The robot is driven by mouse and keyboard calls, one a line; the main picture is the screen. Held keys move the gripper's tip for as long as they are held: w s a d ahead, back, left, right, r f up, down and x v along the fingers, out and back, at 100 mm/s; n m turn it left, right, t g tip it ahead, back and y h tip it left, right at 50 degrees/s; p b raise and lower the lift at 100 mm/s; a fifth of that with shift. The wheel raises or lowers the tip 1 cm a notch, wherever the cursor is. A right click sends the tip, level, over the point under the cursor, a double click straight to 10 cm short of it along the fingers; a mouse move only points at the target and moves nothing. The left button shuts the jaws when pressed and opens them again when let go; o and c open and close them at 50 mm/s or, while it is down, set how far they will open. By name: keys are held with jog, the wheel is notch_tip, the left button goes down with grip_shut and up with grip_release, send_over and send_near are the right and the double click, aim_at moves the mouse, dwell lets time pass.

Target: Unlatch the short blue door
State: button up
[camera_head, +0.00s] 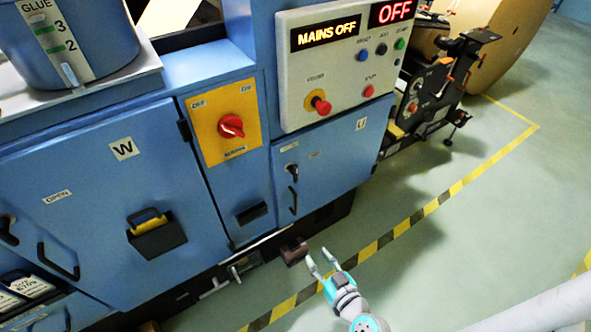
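The short blue door (335,160), marked U, is at the right end of the blue machine, below the control panel. It looks shut. A small dark latch (290,170) sits near its left edge, with a black pull handle (293,200) below it. The latch is too small to read its exact position. My gripper (321,262) is low in front of the machine, below the door and apart from it. Its two fingers are spread with nothing between them.
A larger blue door (95,165), marked W, is at the left. A red rotary switch (231,126) is on a yellow plate. The control panel (340,62) reads MAINS OFF. A brown block (294,252) sticks out near my fingers. Striped tape (400,228) crosses the clear floor.

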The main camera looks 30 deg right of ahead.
jog(key=w+d+r+t, duration=0.25)
jog(key=w+d, duration=0.25)
jog(key=w, duration=0.5)
jog(key=n+y, duration=0.2)
send_near(297, 171)
jog(key=shift+t, duration=0.25)
jog(key=w, duration=1.1)
jog(key=shift+a+f, duration=0.15)
jog(key=shift+f, duration=0.15)
jog(key=shift+s, duration=0.1)
grip_shut()
